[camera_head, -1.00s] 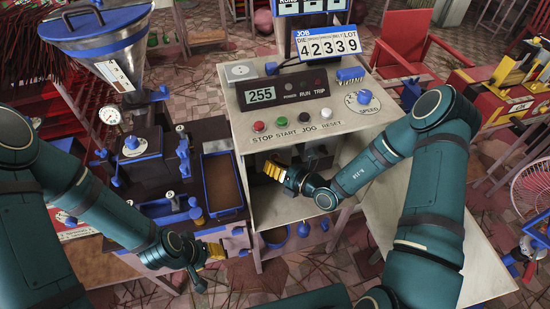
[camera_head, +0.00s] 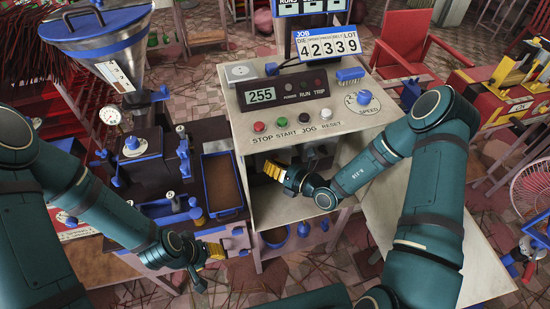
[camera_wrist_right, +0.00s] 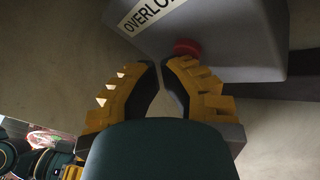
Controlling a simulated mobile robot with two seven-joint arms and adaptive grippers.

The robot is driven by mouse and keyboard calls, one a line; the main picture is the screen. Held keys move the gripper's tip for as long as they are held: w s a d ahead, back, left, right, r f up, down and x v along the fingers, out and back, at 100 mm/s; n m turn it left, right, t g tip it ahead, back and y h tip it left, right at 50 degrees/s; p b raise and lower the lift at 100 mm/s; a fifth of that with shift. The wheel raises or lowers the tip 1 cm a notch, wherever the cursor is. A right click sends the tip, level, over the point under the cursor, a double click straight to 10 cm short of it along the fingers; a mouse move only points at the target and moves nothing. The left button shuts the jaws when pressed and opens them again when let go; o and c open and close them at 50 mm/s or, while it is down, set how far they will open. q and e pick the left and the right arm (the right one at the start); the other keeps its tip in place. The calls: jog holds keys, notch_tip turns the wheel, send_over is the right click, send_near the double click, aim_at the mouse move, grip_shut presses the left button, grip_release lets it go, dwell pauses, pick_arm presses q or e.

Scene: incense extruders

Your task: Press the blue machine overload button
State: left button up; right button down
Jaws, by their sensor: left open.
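In the head view, my right gripper (camera_head: 272,170) reaches into the open space under the control panel, and the red button cannot be made out there. My left gripper (camera_head: 214,250) is open and empty, low at the left in front of the machine.
The control panel (camera_head: 345,115) above carries a red stop button (camera_head: 258,127), other buttons, a 255 display and a blue speed knob (camera_head: 364,97). A blue-rimmed tray (camera_head: 222,183) and a hopper (camera_head: 105,45) stand left. The panel's side walls bound the space around my right gripper.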

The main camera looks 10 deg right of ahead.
jog(key=shift+s, duration=0.75)
jog(key=s+p, duration=0.1)
jog(key=s, duration=0.4)
jog(key=shift+d+p, duration=0.1)
jog(key=shift+p, duration=0.3)
dwell(0.3)
